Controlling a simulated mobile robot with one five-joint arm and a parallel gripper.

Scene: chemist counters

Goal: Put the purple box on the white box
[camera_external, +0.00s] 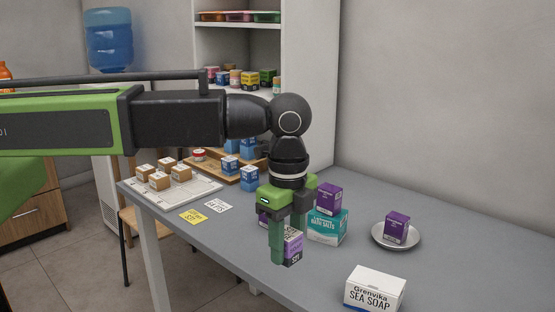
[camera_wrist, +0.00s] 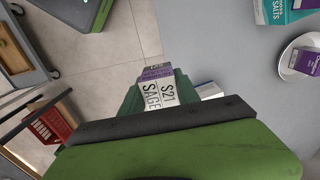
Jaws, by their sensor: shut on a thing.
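My gripper (camera_external: 288,236) is shut on a purple box (camera_external: 293,248) with a white label, near the front edge of the grey counter. In the wrist view the box (camera_wrist: 157,93) reads "SAGE" and sits between the green fingers (camera_wrist: 158,88). I cannot tell how far it is above the counter. The white box (camera_external: 375,288), marked "Grenvika SEA SOAP", lies on the counter to the right of my gripper. In the wrist view a white box (camera_wrist: 208,90) shows partly, mostly hidden by my gripper.
Another purple box (camera_external: 328,198) stands on the teal bath salts box (camera_external: 327,228), and another (camera_external: 396,228) on a metal saucer (camera_external: 376,236). One more purple box shows partly behind my gripper. Left are a tray (camera_external: 207,190) with small boxes and two cards. Counter between gripper and white box is clear.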

